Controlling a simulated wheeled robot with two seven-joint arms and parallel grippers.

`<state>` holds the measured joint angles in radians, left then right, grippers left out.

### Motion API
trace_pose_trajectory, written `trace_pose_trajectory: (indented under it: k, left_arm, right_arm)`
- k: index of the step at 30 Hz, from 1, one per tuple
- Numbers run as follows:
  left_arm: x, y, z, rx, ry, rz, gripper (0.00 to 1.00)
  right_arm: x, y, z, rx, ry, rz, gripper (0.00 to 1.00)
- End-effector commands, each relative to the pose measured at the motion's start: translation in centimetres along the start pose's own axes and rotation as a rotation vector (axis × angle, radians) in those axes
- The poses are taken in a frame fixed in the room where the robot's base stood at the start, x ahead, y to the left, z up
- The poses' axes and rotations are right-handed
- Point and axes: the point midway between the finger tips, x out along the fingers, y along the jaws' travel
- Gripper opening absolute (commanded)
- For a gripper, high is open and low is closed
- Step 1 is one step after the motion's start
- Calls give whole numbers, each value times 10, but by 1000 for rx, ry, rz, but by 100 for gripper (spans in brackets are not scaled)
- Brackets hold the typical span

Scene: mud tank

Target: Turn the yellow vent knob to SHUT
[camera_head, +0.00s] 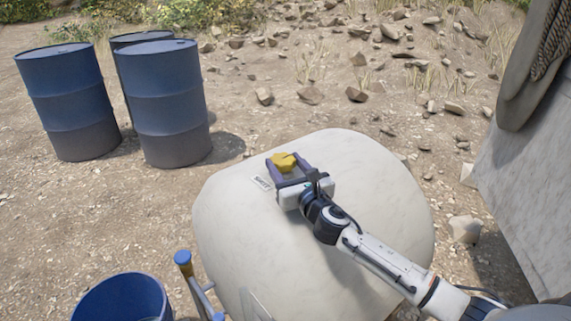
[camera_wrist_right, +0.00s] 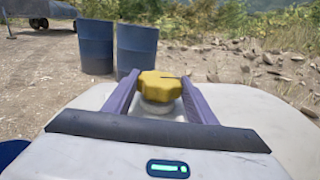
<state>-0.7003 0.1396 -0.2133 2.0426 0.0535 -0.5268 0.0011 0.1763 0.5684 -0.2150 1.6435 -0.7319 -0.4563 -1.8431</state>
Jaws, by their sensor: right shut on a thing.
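The yellow vent knob (camera_head: 284,161) sits on top of the pale rounded tank (camera_head: 240,235). In the right wrist view the knob (camera_wrist_right: 160,86) stands between the two purple fingers, with a dark line on its top towards the right. My right gripper (camera_head: 283,163) is shut on the knob, its fingers on either side of it. A small white label (camera_head: 262,183) with dark lettering lies on the tank left of the gripper; its word is too small to read surely. My left gripper is not in view.
Blue drums (camera_head: 165,102) stand on the dirt at the back left. A blue bucket (camera_head: 122,297) and a blue-capped handle (camera_head: 183,258) are at the front left. A grey slab (camera_head: 530,190) rises at the right. Rocks lie behind the tank.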

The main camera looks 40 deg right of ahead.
Motion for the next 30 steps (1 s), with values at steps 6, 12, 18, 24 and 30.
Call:
trace_pose_trajectory:
  k: [6, 12, 18, 24, 30]
  left_arm:
    - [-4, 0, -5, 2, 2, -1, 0]
    - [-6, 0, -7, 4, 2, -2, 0]
    - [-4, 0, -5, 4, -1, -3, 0]
    - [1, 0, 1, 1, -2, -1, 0]
    - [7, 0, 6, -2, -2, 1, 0]
  right_arm:
    - [0, 5, 2, 5, 0, -117, 29]
    - [1, 9, 2, 5, 0, -291, 29]
    - [3, 12, 1, 5, 0, -480, 29]
    - [5, 15, 0, 2, -1, -651, 29]
    - [6, 16, -1, 1, -2, -787, 29]
